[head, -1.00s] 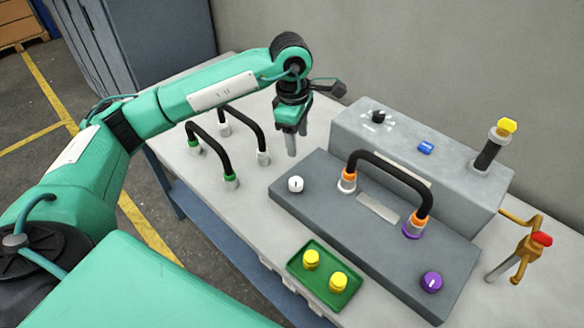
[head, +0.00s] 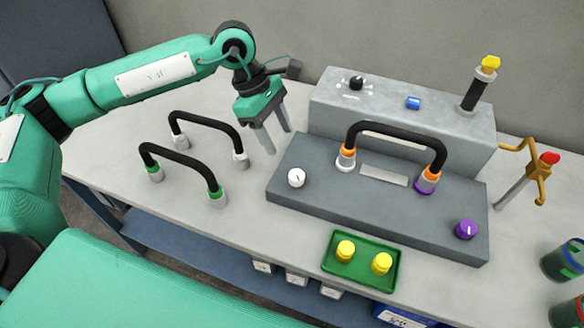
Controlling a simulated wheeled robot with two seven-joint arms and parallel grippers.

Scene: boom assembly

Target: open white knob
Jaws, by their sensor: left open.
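The white knob (head: 296,178) sits on the left end of the low dark grey panel (head: 330,205). A short dark mark shows on its top. My left gripper (head: 279,143) is above the table, behind and slightly left of the knob. Its two fingers point down, are apart and hold nothing. The gripper does not touch the knob. My right gripper is not in view.
Two loose hoses stand at left, one with green ends (head: 180,155). A green tray (head: 361,262) with yellow caps lies in front. A grey box (head: 330,105) stands behind.

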